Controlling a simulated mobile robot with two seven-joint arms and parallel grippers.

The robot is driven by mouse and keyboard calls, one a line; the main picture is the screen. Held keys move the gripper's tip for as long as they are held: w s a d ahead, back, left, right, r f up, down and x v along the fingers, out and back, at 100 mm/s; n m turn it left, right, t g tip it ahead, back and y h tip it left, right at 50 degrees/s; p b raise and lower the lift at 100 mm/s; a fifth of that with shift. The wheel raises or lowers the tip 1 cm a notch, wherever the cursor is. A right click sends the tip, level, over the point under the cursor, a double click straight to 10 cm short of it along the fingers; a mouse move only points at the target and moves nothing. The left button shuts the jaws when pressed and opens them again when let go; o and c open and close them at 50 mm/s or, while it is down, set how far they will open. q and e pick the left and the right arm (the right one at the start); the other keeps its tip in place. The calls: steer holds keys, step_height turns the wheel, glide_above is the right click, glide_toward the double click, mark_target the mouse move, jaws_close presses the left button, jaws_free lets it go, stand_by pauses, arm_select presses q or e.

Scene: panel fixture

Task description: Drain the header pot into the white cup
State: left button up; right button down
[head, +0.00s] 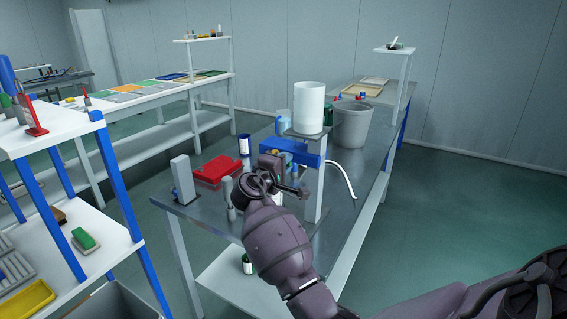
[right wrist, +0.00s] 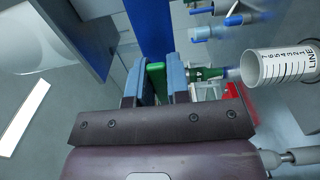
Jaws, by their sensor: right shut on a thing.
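The white header pot (head: 309,106) stands upright on a small raised shelf on a white post. Part of a large white cylinder, apparently the pot, shows at the left of the right wrist view (right wrist: 28,40). My right gripper (head: 272,166) is below the pot, in front of the blue beam. In the right wrist view its blue fingers (right wrist: 163,80) are shut on a green handle (right wrist: 156,78). A green fitting (right wrist: 207,73) is just beyond it. The white cup (right wrist: 282,66), with number marks and LINE, is farther right; my arm seems to hide it in the head view. My left gripper is out of view.
A red box (head: 215,172) and a grey block (head: 183,180) are on the metal table left of my gripper. A grey bin (head: 352,125) and a curved white strip (head: 343,178) are to the right. A white rack (head: 60,135) with blue posts stands at the left.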

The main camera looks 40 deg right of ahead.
steer(key=shift+f, duration=0.15)
steer(key=c, duration=1.1)
jaws_free()
steer(key=v, duration=1)
steer(key=shift+s+a, duration=0.2)
steer(key=shift+a, duration=0.15)
